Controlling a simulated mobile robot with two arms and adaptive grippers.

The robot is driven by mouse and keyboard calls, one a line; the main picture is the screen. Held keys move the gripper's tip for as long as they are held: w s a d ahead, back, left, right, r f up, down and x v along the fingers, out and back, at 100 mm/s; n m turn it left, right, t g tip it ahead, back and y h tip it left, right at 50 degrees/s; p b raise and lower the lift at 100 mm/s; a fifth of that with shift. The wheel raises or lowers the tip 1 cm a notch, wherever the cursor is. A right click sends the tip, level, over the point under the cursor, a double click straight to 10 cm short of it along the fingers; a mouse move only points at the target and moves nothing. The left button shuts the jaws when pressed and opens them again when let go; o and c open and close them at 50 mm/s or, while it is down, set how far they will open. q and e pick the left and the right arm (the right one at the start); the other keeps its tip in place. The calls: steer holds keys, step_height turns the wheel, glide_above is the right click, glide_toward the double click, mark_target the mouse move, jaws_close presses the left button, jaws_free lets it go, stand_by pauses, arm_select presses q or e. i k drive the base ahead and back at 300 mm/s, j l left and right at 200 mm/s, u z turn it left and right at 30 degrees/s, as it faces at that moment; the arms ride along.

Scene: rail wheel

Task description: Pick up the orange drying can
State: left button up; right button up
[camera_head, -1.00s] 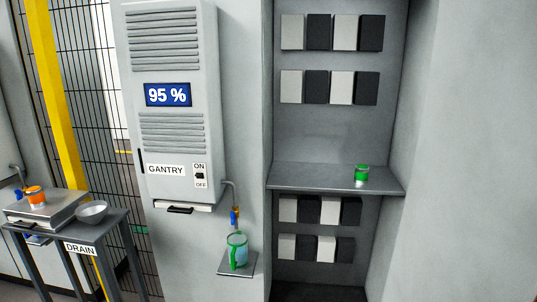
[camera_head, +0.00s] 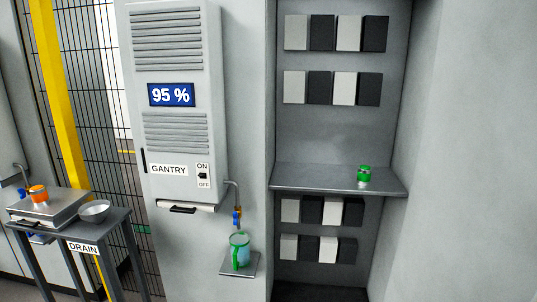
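The orange can (camera_head: 38,194) is small and stands upright on a grey box-like plate (camera_head: 50,208) at the far left, on top of the drain table (camera_head: 110,225). A blue tap handle shows just left of the can. Neither of my grippers is in view.
A shallow metal bowl (camera_head: 94,210) sits on the table right of the can. A green-handled jug (camera_head: 240,250) stands on a small shelf under a tap. A green can (camera_head: 364,174) stands on the niche shelf (camera_head: 310,178). The gantry cabinet (camera_head: 175,110) reads 95 %.

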mark_target(39, 194)
steer(key=l, duration=0.85)
steer(key=l+u, duration=0.1)
steer(key=l, duration=0.75)
steer(key=k+l+u, duration=0.1)
steer(key=l, duration=0.75)
steer(key=k+l, duration=0.1)
steer(key=l, duration=0.75)
steer(key=u, duration=1.7)
steer(key=i+j+z, duration=0.1)
steer(key=i+j, duration=0.35)
steer(key=i, duration=0.35)
steer(key=i+j+z, duration=0.1)
steer(key=i+j, duration=0.45)
steer(key=i, duration=0.25)
steer(key=i+j, duration=0.6)
steer(key=i, duration=0.2)
steer(key=i+j+z, duration=0.15)
steer(key=i+j, duration=0.45)
steer(key=i, duration=0.15)
